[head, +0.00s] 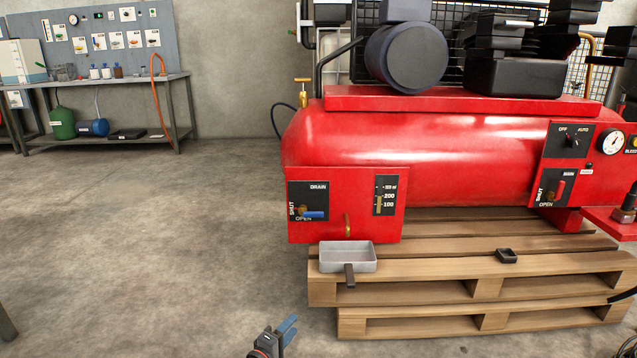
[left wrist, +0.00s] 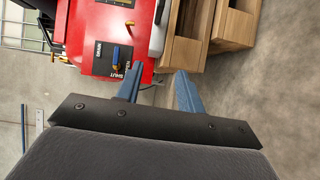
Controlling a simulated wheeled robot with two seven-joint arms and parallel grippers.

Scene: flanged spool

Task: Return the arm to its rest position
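My left gripper (head: 289,326) is at the bottom of the head view, over the floor in front of the pallet, clear of everything. In the left wrist view its two blue fingers (left wrist: 160,82) stand apart with nothing between them. The red compressor (head: 430,145) rests on the wooden pallet. Its drain panel carries a blue-handled lever (head: 314,215), lying level beside the word OPEN; the lever also shows in the left wrist view (left wrist: 116,56). I cannot make out my right gripper.
A grey tray (head: 361,257) sits on the pallet (head: 450,264) below the drain spout (head: 348,226). A small black dish (head: 507,256) lies further right. A workbench (head: 110,82) stands at the back left. The floor at left is clear.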

